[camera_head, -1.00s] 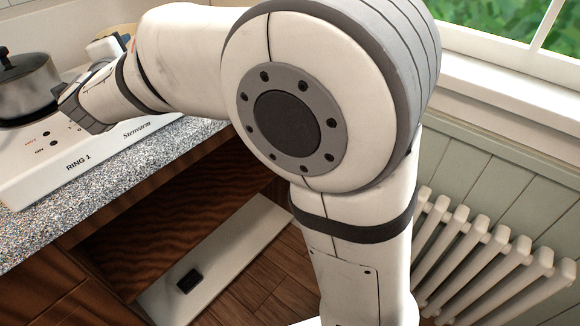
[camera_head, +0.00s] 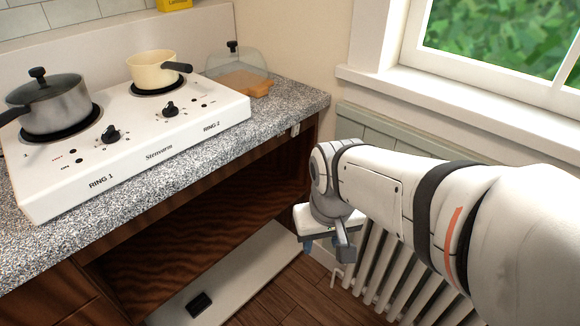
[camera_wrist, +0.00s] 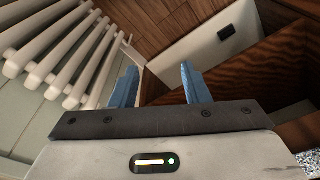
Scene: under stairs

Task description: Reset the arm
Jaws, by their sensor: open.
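My gripper (camera_wrist: 157,86) is open and empty in the wrist view, its two blue fingers spread apart. In the head view my gripper (camera_head: 322,245) hangs at the end of my arm, in front of the radiator and right of the open wooden cabinet. Its fingers are mostly hidden there, with only blue bits showing. My arm comes in from the right edge.
A white hob (camera_head: 150,150) on the speckled counter (camera_head: 290,100) holds a grey lidded pot (camera_head: 50,105) and a cream saucepan (camera_head: 150,68). A white radiator (camera_head: 375,270) stands below the window. The open cabinet (camera_head: 190,235) has a small black box (camera_head: 199,304) by it.

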